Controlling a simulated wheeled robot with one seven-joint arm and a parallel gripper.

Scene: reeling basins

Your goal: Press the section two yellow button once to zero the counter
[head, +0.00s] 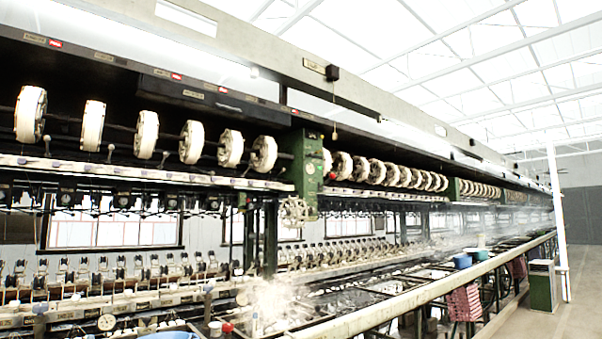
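I cannot make out a yellow button or a counter in the head view. Section marks are too small to read. A green post (306,172) divides the long reeling machine, with a pale handwheel (295,212) low on it and a small red knob (332,176) at its right side. Small labels, some with red patches, sit along the dark upper beam (130,68). My gripper is not in view.
White reels (147,134) line the machine. Steaming basins (390,284) run behind a long pale rail (400,299). Floor (585,290) is open at far right.

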